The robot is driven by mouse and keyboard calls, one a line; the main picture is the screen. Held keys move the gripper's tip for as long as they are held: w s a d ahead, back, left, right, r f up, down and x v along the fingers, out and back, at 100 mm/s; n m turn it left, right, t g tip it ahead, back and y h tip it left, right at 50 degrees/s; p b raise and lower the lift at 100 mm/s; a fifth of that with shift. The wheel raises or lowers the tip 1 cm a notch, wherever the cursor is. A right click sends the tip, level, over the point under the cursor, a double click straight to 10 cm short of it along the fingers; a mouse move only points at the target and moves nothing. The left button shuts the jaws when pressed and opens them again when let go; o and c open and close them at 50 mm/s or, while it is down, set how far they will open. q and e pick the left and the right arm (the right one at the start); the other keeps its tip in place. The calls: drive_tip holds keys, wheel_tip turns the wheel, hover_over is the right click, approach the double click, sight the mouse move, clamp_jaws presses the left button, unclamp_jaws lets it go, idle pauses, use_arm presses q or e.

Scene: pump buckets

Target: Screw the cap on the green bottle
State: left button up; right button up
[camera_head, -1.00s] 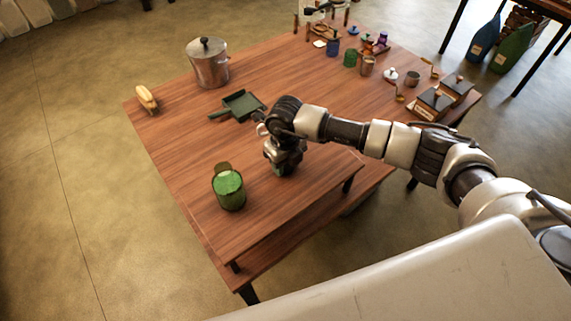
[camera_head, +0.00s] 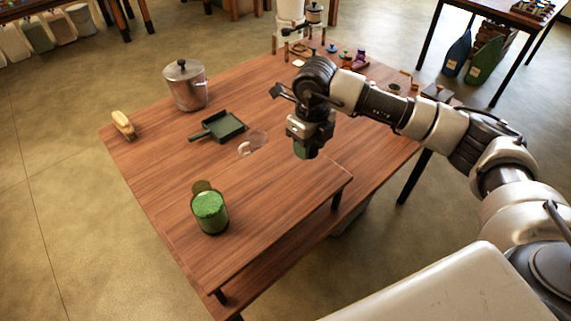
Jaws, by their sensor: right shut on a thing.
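My right gripper (camera_head: 307,140) points down above the middle of the table. It is shut on a small dark green thing (camera_head: 306,153), mostly hidden by the gripper; I cannot tell whether it is the cap or a bottle. A round green container (camera_head: 211,213) stands upright near the table's front left, with a brown round piece (camera_head: 202,187) at its back edge. The gripper is to its right and apart from it. A large green bottle (camera_head: 484,62) stands on the floor at the back right. My left gripper is not in view.
The wooden table (camera_head: 270,215) holds a metal pot (camera_head: 186,86), a dark green dustpan (camera_head: 220,127), a brush (camera_head: 123,124) and a clear round piece (camera_head: 257,139). Small coloured items (camera_head: 355,60) stand at the back, partly behind my arm. The front middle is clear.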

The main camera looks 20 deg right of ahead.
drive_tip(key=shift+s+d+r, duration=0.1)
drive_tip(key=shift+d+r, duration=0.3)
drive_tip(key=shift+d, duration=0.2)
drive_tip(key=shift+s+d+r, duration=0.1)
drive_tip(key=shift+d+r, duration=0.25)
drive_tip(key=shift+d, duration=0.2)
